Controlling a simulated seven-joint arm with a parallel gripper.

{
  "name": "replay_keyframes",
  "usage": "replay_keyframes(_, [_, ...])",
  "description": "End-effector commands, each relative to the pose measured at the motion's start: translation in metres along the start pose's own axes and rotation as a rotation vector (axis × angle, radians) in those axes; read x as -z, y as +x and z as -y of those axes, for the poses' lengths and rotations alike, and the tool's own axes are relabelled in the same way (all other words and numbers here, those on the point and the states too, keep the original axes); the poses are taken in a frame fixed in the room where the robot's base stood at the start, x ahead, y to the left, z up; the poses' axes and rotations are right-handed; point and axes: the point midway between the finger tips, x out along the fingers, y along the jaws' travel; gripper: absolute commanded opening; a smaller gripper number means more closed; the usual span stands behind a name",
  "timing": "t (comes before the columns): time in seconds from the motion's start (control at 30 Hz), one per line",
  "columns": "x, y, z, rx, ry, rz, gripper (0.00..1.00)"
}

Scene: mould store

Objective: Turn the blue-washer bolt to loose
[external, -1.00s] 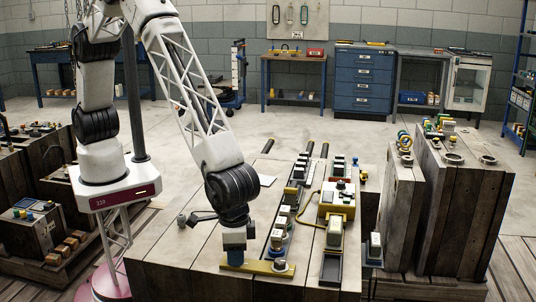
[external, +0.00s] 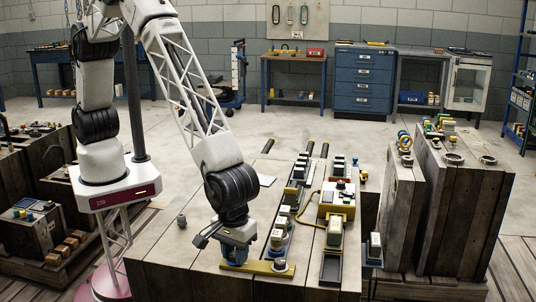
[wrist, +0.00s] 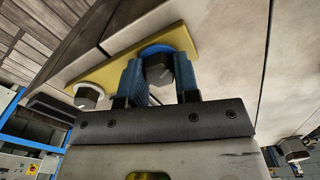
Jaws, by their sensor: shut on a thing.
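The blue-washer bolt (wrist: 159,69) is a dark hex head on a blue washer (wrist: 154,49), at one end of a yellow plate (wrist: 122,68). My gripper (wrist: 160,84) is shut on its head, one blue finger on each side. In the external view my gripper (external: 235,256) points down over the left end of the yellow plate (external: 262,268) and largely hides this bolt. A second bolt (wrist: 88,95) with a pale washer stands at the plate's other end, apart from my fingers; it also shows in the external view (external: 281,265). The bolt's tightness cannot be seen.
The plate lies on a pale bench block (external: 190,262). A small grey knob (external: 181,220) stands at left. The block's left part is mostly clear.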

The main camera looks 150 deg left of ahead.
Motion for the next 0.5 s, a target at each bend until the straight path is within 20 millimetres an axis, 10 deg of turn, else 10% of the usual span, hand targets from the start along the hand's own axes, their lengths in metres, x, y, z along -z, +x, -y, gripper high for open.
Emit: replay_keyframes(0.5, [-0.0001, 0.0025, 0.0023, 0.003, -0.49, -0.002, 0.06])
